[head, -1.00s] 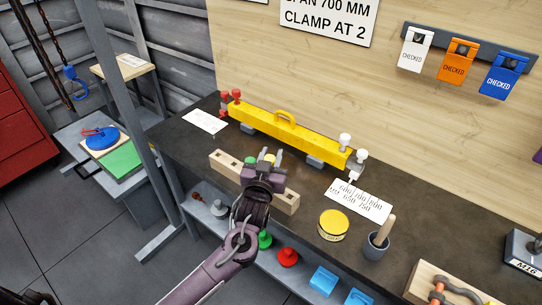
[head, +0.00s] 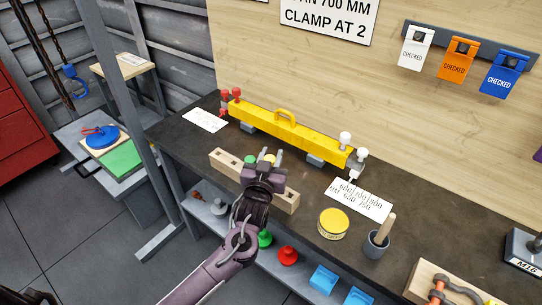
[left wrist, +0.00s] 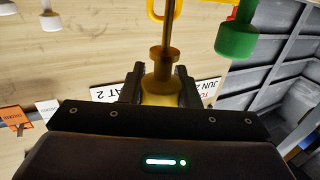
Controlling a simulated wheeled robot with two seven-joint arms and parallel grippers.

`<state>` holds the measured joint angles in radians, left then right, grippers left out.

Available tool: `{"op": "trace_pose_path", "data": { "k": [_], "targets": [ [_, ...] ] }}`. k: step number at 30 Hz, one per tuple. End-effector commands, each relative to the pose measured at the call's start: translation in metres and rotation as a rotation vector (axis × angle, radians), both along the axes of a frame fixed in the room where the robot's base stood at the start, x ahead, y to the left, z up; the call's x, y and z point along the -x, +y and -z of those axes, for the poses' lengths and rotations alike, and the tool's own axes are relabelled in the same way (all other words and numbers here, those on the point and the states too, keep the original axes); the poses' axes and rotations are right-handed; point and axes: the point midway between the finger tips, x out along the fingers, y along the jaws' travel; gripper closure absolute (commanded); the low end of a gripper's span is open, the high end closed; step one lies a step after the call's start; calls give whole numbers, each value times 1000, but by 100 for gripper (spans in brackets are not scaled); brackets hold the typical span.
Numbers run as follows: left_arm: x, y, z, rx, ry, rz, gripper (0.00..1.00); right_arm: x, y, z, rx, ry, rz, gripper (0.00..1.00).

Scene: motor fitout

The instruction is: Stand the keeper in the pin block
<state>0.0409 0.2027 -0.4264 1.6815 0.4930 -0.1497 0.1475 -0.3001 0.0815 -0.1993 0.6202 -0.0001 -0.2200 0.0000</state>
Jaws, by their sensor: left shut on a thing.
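The wooden pin block (head: 229,164) lies along the front of the dark bench, with holes in its top; my left gripper hides its middle. My left gripper (head: 270,157) is over the block, shut on a yellow, brass-like keeper (head: 269,159). In the left wrist view the keeper (left wrist: 162,72) sits between the two dark fingers, with a collar and a thin stem pointing to the top of the picture. Whether its stem end is in a hole is hidden. A green keeper (head: 250,159) stands beside the gripper; it also shows in the left wrist view (left wrist: 237,38). My right gripper is out of view.
A yellow lifting beam (head: 290,132) lies behind the block, with red (head: 237,94) and white (head: 344,140) knobs at its ends. A yellow tin (head: 333,224) and a grey cup (head: 377,245) stand to the right. Coloured parts sit on the shelf below.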

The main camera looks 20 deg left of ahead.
Motion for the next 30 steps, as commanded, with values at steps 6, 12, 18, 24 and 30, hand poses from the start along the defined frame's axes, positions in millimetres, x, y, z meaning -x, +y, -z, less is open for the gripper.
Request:
{"op": "trace_pose_path", "data": {
  "k": [6,12,18,24,30],
  "targets": [
    [0,0,7,0,0,0,93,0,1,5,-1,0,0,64],
    [0,0,12,0,0,0,93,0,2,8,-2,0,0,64],
    [0,0,17,0,0,0,93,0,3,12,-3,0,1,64],
    [0,0,22,0,0,0,93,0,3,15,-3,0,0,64],
    [0,0,27,1,0,0,93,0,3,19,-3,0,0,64]
  ]
}}
